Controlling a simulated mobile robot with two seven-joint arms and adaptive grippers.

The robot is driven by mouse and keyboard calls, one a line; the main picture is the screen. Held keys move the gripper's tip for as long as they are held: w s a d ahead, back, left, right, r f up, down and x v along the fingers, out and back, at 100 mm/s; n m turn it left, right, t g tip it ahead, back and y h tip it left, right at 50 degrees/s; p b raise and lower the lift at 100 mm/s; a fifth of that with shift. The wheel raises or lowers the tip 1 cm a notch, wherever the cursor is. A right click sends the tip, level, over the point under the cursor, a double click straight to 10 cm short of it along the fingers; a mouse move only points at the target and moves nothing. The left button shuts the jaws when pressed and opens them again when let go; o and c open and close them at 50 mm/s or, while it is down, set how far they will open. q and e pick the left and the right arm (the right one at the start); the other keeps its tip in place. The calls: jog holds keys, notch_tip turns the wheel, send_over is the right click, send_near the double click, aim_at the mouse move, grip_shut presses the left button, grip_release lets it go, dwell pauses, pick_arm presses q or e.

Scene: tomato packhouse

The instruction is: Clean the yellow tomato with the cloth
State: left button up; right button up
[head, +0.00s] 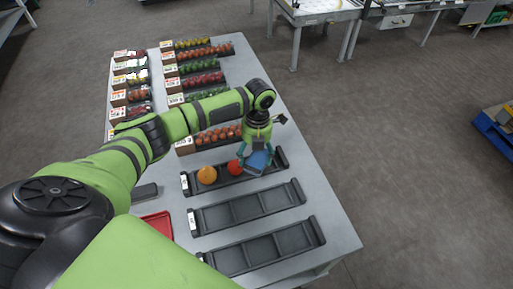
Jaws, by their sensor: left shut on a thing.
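The yellow tomato (207,175), orange-yellow in colour, rests near the left end of a dark tray (186,185). A red tomato (235,167) sits to its right in the same tray. My left gripper (256,152) is over the right part of this tray, pointing down, beside the red tomato and apart from the yellow one. It is shut on a blue cloth (259,162), which hangs low at the tray. What lies under the cloth is hidden. My right gripper is not in view.
Two empty dark trays (246,210) (262,253) lie nearer on the grey table (335,228). A red tray (157,226) and a dark flat object (145,192) are at left. Rows of colored tomatoes in trays (205,53) fill the far side, partly behind my arm.

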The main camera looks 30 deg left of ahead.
pick_arm(q)
jog(key=shift+s+f, duration=0.1)
jog(key=shift+f, duration=0.1)
jog(key=shift+w+f+b, duration=0.15)
jog(key=shift+w+b, duration=0.7)
jog(key=shift+b, duration=0.05)
jog(key=shift+w+a+b, duration=0.1)
jog(key=shift+w+b, duration=1.25)
jog(key=shift+w, duration=0.05)
jog(key=shift+r, duration=0.2)
notch_tip(320, 180, up, 6)
jog(key=p, duration=0.6)
jog(key=shift+w+r, duration=0.1)
jog(key=shift+w, duration=0.05)
